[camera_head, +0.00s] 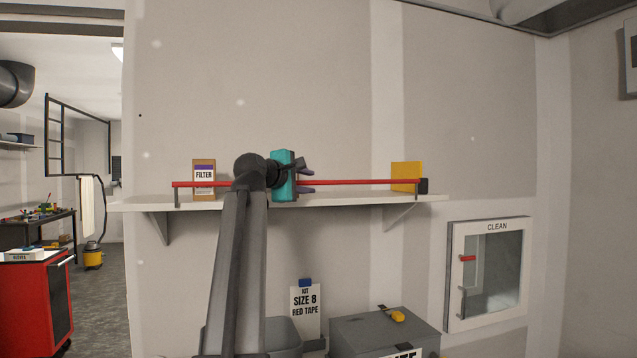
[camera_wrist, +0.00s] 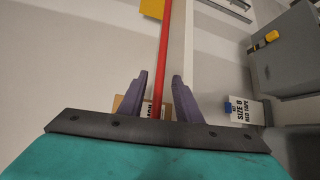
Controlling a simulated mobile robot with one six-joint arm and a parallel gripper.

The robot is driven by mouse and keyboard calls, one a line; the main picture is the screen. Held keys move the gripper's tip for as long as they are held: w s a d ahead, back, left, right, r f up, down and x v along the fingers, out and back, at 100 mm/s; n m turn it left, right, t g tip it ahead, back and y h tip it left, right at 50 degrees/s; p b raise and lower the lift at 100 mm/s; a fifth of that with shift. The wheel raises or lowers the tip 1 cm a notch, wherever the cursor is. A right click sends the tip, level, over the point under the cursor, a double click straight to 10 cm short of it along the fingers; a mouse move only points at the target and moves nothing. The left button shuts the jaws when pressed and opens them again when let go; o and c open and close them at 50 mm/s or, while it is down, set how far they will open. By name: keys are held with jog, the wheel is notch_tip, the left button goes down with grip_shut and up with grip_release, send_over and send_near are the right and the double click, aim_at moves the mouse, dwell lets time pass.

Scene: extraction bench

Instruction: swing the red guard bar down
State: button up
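The red guard bar (camera_head: 360,182) runs level along the front of the wall shelf (camera_head: 345,202), with a short grey post at each end. My gripper (camera_head: 310,177) is at the middle of the bar, one purple finger above it and one below. In the wrist view the red bar (camera_wrist: 164,45) passes between the two spread fingers of my gripper (camera_wrist: 160,76), with a gap on each side. The gripper is open and holds nothing. My arm hides part of the bar left of the middle.
On the shelf stand a filter box (camera_head: 204,178) at left and a yellow box (camera_head: 406,173) at right. Below are a grey case (camera_head: 375,330), a kit sign (camera_head: 305,308) and a wall cabinet marked CLEAN (camera_head: 489,272). A red tool cart (camera_head: 35,300) stands far left.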

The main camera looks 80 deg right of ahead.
aim_at(320, 184)
jog(key=p+x, duration=0.2)
jog(key=x, duration=0.6)
jog(key=shift+c, duration=0.3)
grip_shut()
